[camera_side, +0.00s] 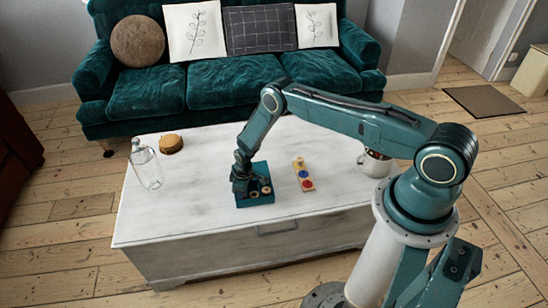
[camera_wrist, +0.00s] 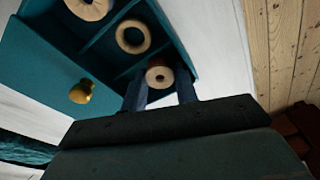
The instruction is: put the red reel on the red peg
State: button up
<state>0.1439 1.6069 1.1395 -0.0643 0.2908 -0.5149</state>
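A teal tray (camera_side: 258,203) with compartments lies on the white chest in the side view; its wall also shows in the wrist view (camera_wrist: 45,55). My gripper (camera_side: 243,186) is down at the tray's left part. In the wrist view, its two blue fingers (camera_wrist: 160,84) stand on both sides of a reel with a pale wooden face and a reddish edge (camera_wrist: 158,77). The fingers look close against the reel; a firm hold cannot be told. A narrow wooden board right of the tray has a red peg spot (camera_side: 308,184) at its near end, with blue and yellow spots farther back.
Two other pale reels, a ring-shaped one (camera_wrist: 133,37) and another (camera_wrist: 89,5), lie in neighbouring compartments. A brass knob (camera_wrist: 81,91) is on the tray. A glass bottle (camera_side: 146,165) and brown round object (camera_side: 171,144) stand left; a pale mug (camera_side: 374,165) stands right.

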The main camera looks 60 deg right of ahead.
jog(key=shift+r, duration=0.2)
dwell(0.3)
notch_tip(320, 180, up, 20)
jog(key=shift+f, duration=0.2)
dwell(0.6)
dwell(0.5)
jog(key=s+d+f+n, duration=0.1)
jog(key=s+d+f, duration=0.1)
jog(key=d, duration=0.2)
jog(key=s+d+f+n, duration=0.1)
jog(key=s+d+f, duration=0.1)
jog(key=s+d, duration=0.1)
jog(key=s+d+f+n, duration=0.1)
jog(key=s+d, duration=0.1)
jog(key=d, duration=0.3)
jog(key=shift+s+d+f, duration=0.15)
jog(key=shift+s+f, duration=0.25)
jog(key=s+d+f+n, duration=0.3)
jog(key=s+d, duration=0.4)
jog(key=s, duration=0.3)
jog(key=shift+d+f+y, duration=0.3)
jog(key=shift+d+f, duration=0.1)
jog(key=shift+f, duration=0.45)
jog(key=shift+f, duration=0.1)
jog(key=shift+f, duration=2.4)
